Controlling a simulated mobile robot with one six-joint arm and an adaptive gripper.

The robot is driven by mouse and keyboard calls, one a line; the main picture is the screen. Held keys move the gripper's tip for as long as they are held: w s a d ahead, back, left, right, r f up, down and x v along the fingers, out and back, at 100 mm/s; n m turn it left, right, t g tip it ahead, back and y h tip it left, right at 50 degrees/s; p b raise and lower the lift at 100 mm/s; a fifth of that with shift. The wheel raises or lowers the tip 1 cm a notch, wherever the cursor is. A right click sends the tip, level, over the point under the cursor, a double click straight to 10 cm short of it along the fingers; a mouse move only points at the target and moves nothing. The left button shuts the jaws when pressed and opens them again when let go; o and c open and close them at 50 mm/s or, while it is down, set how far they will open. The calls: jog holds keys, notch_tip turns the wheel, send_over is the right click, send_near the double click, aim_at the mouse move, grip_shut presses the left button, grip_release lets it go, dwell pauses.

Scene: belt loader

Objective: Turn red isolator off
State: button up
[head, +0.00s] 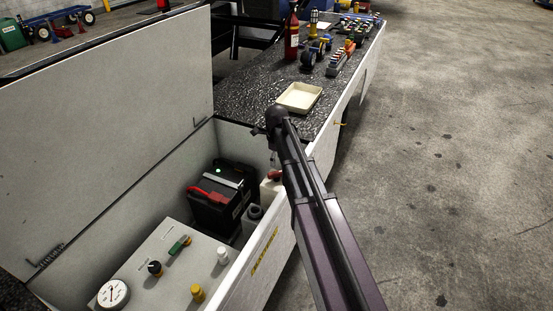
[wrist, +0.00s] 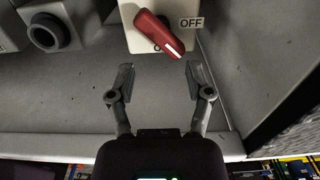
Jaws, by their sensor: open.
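The red isolator (wrist: 159,33) is a red rotary handle on a pale plate (wrist: 134,41), at the top of the wrist view. Its white-marked end points to the lower right, between an OFF label (wrist: 191,23) on the right and a second label below, partly covered by the handle. In the head view the red isolator (head: 273,175) shows small inside the open box, partly hidden by my arm. My gripper (wrist: 159,74) is open and empty. Its two fingertips are apart, just below the handle in the wrist view, and do not touch it.
A black battery (head: 221,193) with a red clamp stands left of the isolator. A dark round socket (wrist: 48,32) is beside it. A grey panel (head: 180,262) holds knobs and a gauge (head: 113,294). The box's white front wall (head: 268,256) runs close by.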

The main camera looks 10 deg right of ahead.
jog(key=shift+r+p, duration=3.3)
jog(key=shift+r, duration=0.35)
jog(key=s+r+n+p, duration=1.2)
jog(key=s+n, duration=0.2)
jog(key=n, duration=0.1)
jog(key=shift+s+d+n, duration=0.25)
jog(key=shift+d+n, duration=0.05)
jog(key=m+b, duration=0.7)
jog(key=b, duration=0.6)
send_over(277, 172)
notch_tip(277, 172, down, 13)
jog(key=shift+r, duration=0.15)
notch_tip(277, 172, down, 14)
jog(key=b, duration=1.3)
jog(key=shift+r, duration=0.15)
